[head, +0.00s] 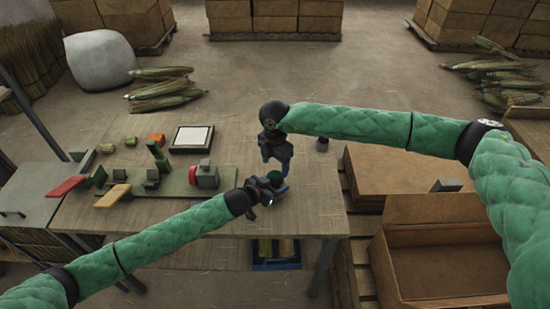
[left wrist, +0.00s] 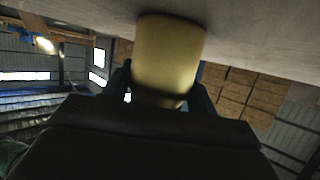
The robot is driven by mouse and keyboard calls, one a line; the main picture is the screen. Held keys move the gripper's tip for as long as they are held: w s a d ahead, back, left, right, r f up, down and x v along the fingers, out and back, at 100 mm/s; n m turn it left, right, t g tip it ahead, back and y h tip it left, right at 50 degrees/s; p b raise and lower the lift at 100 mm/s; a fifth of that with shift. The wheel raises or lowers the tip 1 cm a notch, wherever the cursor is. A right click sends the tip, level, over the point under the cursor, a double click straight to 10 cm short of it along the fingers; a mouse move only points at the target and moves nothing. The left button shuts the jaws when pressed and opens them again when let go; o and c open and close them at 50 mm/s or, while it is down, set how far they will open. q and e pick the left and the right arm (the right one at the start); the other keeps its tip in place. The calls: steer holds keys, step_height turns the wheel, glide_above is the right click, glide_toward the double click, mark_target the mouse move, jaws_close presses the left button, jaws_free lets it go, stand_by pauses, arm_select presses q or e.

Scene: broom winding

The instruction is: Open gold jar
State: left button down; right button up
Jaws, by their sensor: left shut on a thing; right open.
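The gold jar (left wrist: 168,55) shows in the left wrist view as a dull yellow cylinder between the two fingers of my left gripper (left wrist: 160,92). In the head view my left gripper (head: 268,188) is shut on it near the right part of the workbench. A dark green round top (head: 275,178) shows there; the jar's gold side is mostly hidden by the gripper. My right gripper (head: 278,160) is open and points down just behind and above the jar. I cannot tell whether it touches the top.
The wooden workbench (head: 315,200) carries a green fixture with a red knob (head: 204,175), a white-topped square pad (head: 192,138) and a small dark cup (head: 322,144). Cardboard boxes (head: 440,250) stand to the right. A blue crate (head: 276,264) is below the front edge.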

mark_target(275, 177)
steer(key=shift+f, duration=2.7)
steer(key=c, duration=1)
steer(key=n, duration=0.5)
steer(key=shift+r, duration=0.1)
steer(key=n, duration=0.5)
steer(key=o, duration=1.1)
